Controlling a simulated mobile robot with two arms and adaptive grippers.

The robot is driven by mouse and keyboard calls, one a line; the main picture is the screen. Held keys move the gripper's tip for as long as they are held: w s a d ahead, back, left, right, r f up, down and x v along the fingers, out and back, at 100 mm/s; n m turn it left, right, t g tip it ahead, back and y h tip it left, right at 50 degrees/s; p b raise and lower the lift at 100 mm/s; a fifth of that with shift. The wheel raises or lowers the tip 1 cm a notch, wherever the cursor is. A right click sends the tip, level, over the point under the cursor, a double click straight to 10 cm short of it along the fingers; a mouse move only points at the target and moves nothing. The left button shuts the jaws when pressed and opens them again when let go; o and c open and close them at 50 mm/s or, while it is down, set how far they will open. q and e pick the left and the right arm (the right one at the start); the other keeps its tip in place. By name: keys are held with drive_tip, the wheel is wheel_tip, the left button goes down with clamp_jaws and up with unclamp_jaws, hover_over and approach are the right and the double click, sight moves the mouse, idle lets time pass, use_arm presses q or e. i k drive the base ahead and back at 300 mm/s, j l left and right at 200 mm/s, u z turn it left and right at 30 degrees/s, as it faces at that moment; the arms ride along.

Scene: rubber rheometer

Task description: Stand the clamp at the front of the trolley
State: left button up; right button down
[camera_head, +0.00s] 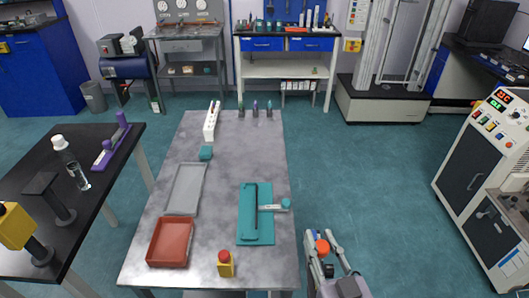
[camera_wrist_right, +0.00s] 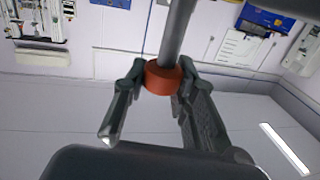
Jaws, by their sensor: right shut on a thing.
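My right gripper (camera_head: 322,243) is just off the right edge of the grey-topped trolley (camera_head: 225,165), near its front. It is shut on an orange-red piece (camera_head: 322,247). In the right wrist view, this piece is a red collar (camera_wrist_right: 163,78) between the fingers, with a grey rod (camera_wrist_right: 175,35) running from it. I take it to be part of the clamp; the rest is hidden. My left gripper is not in view.
On the trolley are a red tray (camera_head: 170,242), a grey tray (camera_head: 185,188), a yellow block with red knob (camera_head: 225,264), a teal block (camera_head: 206,153) and a white rack (camera_head: 211,122). A black table (camera_head: 100,160) stands left. Open floor lies right of the trolley.

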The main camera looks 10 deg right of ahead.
sight(260, 149)
drive_tip(key=k+l+u, duration=0.15)
drive_tip(key=l, duration=0.15)
drive_tip(key=l+u, duration=0.15)
drive_tip(key=l, duration=0.2)
drive_tip(key=k+l+u, duration=0.15)
drive_tip(key=l, duration=0.15)
drive_tip(key=i+l+u, duration=0.15)
drive_tip(key=l+u, duration=0.65)
drive_tip(key=l, duration=0.2)
drive_tip(key=l+u, duration=0.4)
drive_tip(key=l, duration=0.15)
drive_tip(key=i+l+u, duration=0.1)
drive_tip(key=l, duration=0.3)
drive_tip(key=i+l+u, duration=0.1)
drive_tip(key=l, duration=0.35)
